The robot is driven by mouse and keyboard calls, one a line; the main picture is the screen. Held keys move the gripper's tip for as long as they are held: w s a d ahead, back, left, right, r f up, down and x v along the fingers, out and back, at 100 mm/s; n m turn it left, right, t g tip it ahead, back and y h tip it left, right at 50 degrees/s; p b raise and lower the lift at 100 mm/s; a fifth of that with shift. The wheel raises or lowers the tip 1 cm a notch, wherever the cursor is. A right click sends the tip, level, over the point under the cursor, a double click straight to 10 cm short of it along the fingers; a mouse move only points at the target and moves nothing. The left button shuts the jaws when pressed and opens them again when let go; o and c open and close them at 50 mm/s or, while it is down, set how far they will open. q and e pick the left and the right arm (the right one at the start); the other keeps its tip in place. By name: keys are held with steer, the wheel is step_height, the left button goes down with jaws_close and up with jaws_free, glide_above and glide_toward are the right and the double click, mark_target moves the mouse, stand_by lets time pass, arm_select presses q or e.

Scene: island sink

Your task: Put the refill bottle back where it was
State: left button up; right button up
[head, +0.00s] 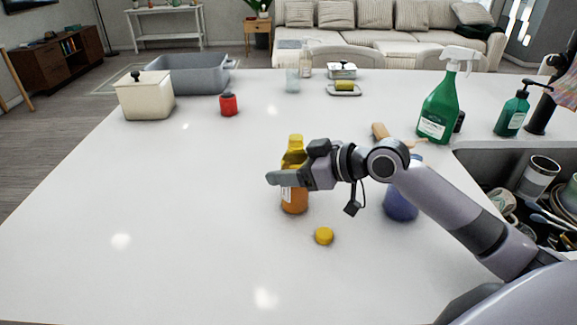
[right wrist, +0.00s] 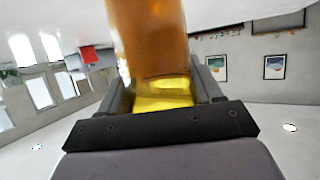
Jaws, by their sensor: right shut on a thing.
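An orange bottle with a yellow upper part (head: 295,200), which I take to be the refill bottle, is upright over the middle of the white counter. My right gripper (head: 285,178) is shut around its middle. I cannot tell whether its base touches the counter. In the right wrist view the orange bottle (right wrist: 150,40) is between the two fingers, with yellow close to the palm. A loose yellow cap (head: 324,236) lies on the counter in front of the bottle. My left gripper is not in view.
A blue object (head: 401,203) stands partly hidden behind my right forearm. A green spray bottle (head: 438,110) and a green pump bottle (head: 512,112) stand near the filled sink (head: 470,158). A red jar (head: 228,104), cream canister (head: 145,98) and grey tub (head: 190,80) are back left. The counter's left front is clear.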

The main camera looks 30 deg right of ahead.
steer(key=shift+f, duration=0.1)
steer(key=o, duration=1.2)
steer(key=shift+c, duration=0.2)
steer(key=shift+r, duration=0.2)
steer(key=b+v, duration=0.2)
steer(key=v, duration=1)
